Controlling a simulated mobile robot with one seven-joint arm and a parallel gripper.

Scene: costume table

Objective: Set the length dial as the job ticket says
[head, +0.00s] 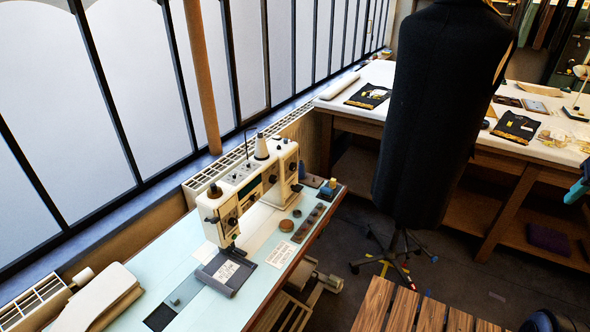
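A cream sewing machine (247,180) stands on the pale blue table (190,258) by the window. Its front carries several dark round knobs, including a lower left knob (231,222) and a middle knob (272,180). I cannot tell which is the length dial, and their settings are too small to read. A white printed card (281,254) lies flat on the table in front of the machine. A grey block (222,274) with a white printed label lies left of it. Either could be the job ticket; the print is unreadable. My gripper is not clearly in view.
A black dress form (432,110) on a wheeled stand is right of the machine. A long white worktable (400,75) with garments stands behind it. A slatted wooden top (415,308) is at bottom centre. Grey floor (470,265) shows between.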

